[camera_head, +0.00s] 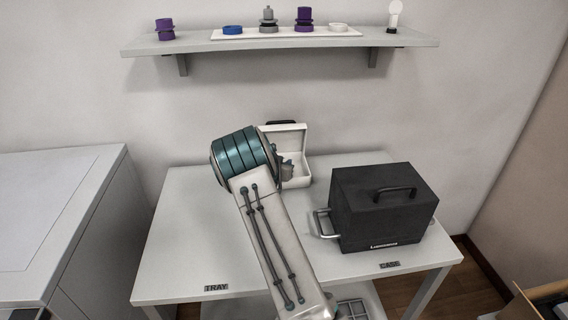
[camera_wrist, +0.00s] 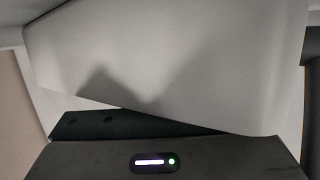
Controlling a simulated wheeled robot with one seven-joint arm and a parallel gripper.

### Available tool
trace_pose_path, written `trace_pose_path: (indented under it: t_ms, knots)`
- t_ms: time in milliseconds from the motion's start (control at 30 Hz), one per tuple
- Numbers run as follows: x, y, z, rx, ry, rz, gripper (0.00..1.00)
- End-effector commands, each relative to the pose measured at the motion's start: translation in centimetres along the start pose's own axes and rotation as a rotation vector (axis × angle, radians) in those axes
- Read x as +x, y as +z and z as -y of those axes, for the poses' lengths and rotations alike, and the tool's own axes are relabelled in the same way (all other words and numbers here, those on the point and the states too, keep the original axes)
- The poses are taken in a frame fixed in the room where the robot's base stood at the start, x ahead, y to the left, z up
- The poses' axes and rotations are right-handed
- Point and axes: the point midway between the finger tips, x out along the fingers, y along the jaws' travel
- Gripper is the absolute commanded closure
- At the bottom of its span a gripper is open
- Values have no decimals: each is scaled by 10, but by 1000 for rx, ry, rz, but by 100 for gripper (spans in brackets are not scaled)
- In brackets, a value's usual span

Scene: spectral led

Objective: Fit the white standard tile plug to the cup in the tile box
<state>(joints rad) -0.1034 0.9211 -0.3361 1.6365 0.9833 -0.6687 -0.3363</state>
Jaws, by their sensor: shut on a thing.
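The open white box (camera_head: 298,142), which looks like the tile box, stands at the back of the table with its lid raised. My gripper (camera_head: 288,172) is at the box, partly hidden behind my arm in the head view. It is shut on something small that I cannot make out. The white tile plug and the cup cannot be told apart in either view. In the wrist view a large pale surface (camera_wrist: 170,60) fills most of the picture, with a dark shadow on it. A dark body with a lit strip and a green light lies below it.
A black case (camera_head: 385,210) with handles stands right of the box on the table (camera_head: 185,240). The table's left part, by the TRAY label, is clear. A wall shelf (camera_head: 280,44) above holds purple, blue, grey and white pieces. A white cabinet (camera_head: 60,210) is at left.

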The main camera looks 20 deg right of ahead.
Motion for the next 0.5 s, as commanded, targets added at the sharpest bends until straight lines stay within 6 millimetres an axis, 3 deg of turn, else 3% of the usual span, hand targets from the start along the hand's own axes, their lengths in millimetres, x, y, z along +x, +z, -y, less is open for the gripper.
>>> trace_pose_path:
  t_ms: [333, 367, 433, 500]
  knots:
    - [0, 1, 0, 0, 0, 0, 100]
    - [0, 1, 0, 0, 0, 0, 79]
    - [0, 1, 0, 0, 0, 0, 59]
    - [0, 1, 0, 0, 0, 0, 59]
